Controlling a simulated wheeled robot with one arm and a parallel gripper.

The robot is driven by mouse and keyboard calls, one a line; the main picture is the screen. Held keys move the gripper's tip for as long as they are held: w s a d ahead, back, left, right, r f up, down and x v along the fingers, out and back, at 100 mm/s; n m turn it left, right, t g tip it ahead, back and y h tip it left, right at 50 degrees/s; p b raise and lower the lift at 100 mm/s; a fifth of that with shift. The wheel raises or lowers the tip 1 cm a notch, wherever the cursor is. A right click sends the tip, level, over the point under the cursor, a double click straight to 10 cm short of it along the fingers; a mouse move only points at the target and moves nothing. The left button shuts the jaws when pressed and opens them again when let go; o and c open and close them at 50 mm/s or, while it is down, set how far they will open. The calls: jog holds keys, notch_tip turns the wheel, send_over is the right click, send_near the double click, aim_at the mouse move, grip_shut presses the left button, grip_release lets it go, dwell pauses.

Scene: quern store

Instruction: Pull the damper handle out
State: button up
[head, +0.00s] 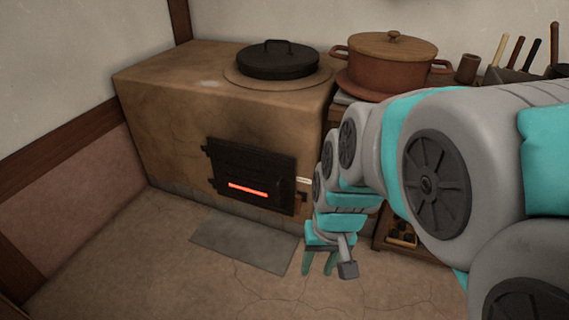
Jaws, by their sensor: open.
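The clay stove (170,125) stands against the wall, with a black iron fire door (250,165) on its front and an orange glow in the door's slot. A small pale piece (303,180) shows just right of the door, beside my arm; I cannot tell whether it is part of the damper handle. No damper handle can be clearly made out, and my arm hides the stove front farther right. My gripper (320,266) is open and empty, fingers pointing down, in front of the stove's right end and below the door's level.
A grey slab (248,246) lies on the floor before the stove. A black lid (277,62) sits on the stove top. A brown lidded pot (392,60) and several upright tools stand at the right. The floor at the left is clear.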

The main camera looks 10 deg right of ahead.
jog(key=w+a+f+m+t+b, duration=0.1)
jog(key=w+f+t, duration=0.15)
jog(key=w, duration=0.65)
jog(key=w+a+f+m+t+b, duration=0.1)
jog(key=w+a+f+t, duration=0.15)
jog(key=w, duration=0.75)
jog(key=m+t+h+b, duration=0.3)
jog(key=t+h+b, duration=0.2)
jog(key=t, duration=0.1)
send_over(297, 202)
jog(key=s+a, duration=0.2)
jog(key=a, duration=0.4)
notch_tip(297, 202, down, 13)
notch_tip(297, 202, down, 9)
jog(key=s+d+m+t+h+b, duration=0.2)
jog(key=s+h+b, duration=0.1)
jog(key=h, duration=0.5)
jog(key=x, duration=0.6)
jog(key=shift+w+a+f+b, duration=0.1)
jog(key=shift+a+f+b, duration=0.05)
jog(key=shift+f+b, duration=0.15)
jog(key=shift+x, duration=0.8)
jog(key=shift+r, duration=0.1)
jog(key=shift+c, duration=0.3)
grip_shut()
